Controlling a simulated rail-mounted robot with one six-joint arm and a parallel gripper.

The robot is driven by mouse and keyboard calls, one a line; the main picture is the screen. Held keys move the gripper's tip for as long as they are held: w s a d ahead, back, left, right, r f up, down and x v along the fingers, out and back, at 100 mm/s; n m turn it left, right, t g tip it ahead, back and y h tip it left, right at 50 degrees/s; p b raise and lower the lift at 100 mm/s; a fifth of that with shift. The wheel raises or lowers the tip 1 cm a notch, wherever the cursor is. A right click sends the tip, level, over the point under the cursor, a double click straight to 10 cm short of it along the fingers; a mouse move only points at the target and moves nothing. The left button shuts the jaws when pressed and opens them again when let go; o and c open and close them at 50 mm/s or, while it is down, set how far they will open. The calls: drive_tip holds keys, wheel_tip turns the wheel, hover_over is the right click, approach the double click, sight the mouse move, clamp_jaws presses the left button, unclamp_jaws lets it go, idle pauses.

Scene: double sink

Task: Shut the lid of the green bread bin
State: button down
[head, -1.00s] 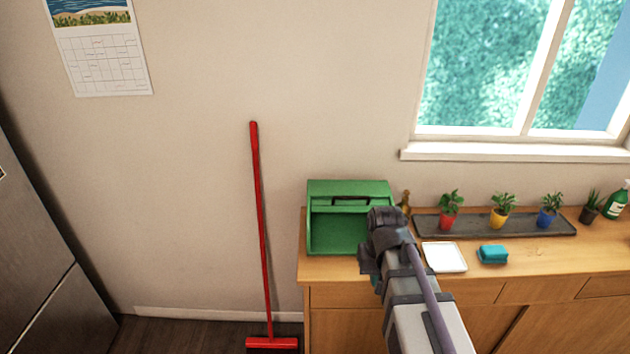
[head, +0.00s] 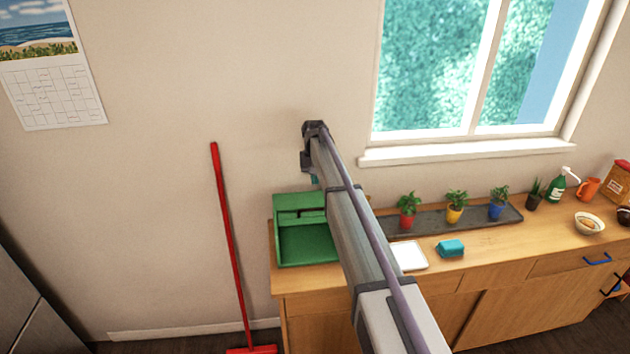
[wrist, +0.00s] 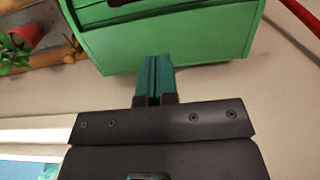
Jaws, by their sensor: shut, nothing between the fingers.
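The green bread bin (head: 306,243) stands at the left end of the wooden counter. Its front is open and the inside shows. The raised lid with its dark handle is at the upper back, partly hidden by my arm. My gripper (head: 314,179) is above and behind the bin's top, near the wall, pointing down. In the wrist view the teal fingers of my gripper (wrist: 155,75) are together and empty. They lie just at the edge of the green bin (wrist: 175,40) there; I cannot tell whether they touch it. A dark handle shows at the top of that view.
A dark tray (head: 460,220) with potted plants stands to the right of the bin. A white dish (head: 409,256) and a teal sponge (head: 451,248) lie in front of it. A red broom (head: 228,240) leans on the wall at left. The window sill (head: 465,152) is at upper right.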

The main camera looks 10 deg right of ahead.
drive_tip(key=b, duration=0.4)
approach(316, 215)
drive_tip(key=w, duration=0.1)
drive_tip(key=w+f, duration=0.1)
drive_tip(key=shift+w+d+f, duration=0.1)
drive_tip(key=shift+w+f, duration=0.2)
drive_tip(key=shift+s+f+b, duration=0.25)
drive_tip(key=shift+s+f, duration=0.1)
drive_tip(key=shift+s, duration=0.2)
drive_tip(key=shift+s+f+b, duration=0.2)
drive_tip(key=shift+s+f, duration=0.2)
drive_tip(key=shift+s, duration=0.2)
drive_tip(key=shift+s+f, duration=0.1)
drive_tip(key=shift+s, duration=0.3)
drive_tip(key=shift+s, duration=0.1)
